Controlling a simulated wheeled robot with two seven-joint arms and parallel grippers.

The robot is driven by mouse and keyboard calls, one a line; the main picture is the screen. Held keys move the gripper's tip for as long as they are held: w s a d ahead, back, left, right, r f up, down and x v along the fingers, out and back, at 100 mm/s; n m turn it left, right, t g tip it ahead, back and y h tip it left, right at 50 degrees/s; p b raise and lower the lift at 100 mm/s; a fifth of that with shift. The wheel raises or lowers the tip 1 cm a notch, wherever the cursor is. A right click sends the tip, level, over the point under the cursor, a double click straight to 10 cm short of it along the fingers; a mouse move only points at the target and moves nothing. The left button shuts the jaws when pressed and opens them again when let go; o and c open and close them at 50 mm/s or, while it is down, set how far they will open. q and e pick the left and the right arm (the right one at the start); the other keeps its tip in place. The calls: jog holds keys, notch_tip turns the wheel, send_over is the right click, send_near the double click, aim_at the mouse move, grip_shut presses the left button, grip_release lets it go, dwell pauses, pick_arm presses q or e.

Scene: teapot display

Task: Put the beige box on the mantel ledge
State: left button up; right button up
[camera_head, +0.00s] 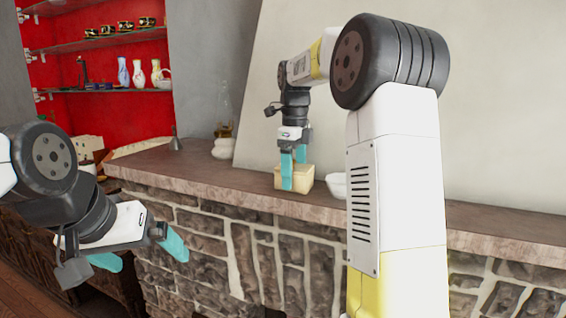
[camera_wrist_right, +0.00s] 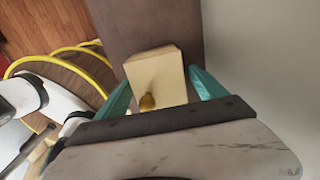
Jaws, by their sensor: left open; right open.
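The beige box (camera_head: 303,180) rests on the mantel ledge (camera_head: 215,175), near its front edge. In the right wrist view the beige box (camera_wrist_right: 163,70) lies between the fingers, with a small brownish knob on it. My right gripper (camera_head: 294,170) is open, with its teal fingers reaching down around the box. The wrist view shows the right gripper (camera_wrist_right: 165,92) with one finger on each side of the box; I cannot tell if either touches it. My left gripper (camera_head: 140,252) is open and empty, low in front of the stone wall.
A white bowl (camera_head: 337,185) stands right of the box on the ledge. A pale pot (camera_head: 224,148) and a small grey cone (camera_head: 175,140) stand further left. Glass shelves with vases (camera_head: 138,74) are at the back left. Bare ledge lies left of the box.

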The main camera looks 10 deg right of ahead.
notch_tip(320, 180, up, 11)
jog(key=shift+r, duration=0.2)
jog(key=s+f+n+t+y, duration=0.2)
jog(key=s+f+n+t, duration=0.1)
jog(key=s+n, duration=0.95)
jog(key=s+a+f+n+t, duration=0.2)
jog(key=s+f+n+t, duration=0.1)
jog(key=s+f+n, duration=0.9)
jog(key=shift+s+a+n, duration=0.2)
jog(key=shift+a+n, duration=0.1)
jog(key=shift+n, duration=0.15)
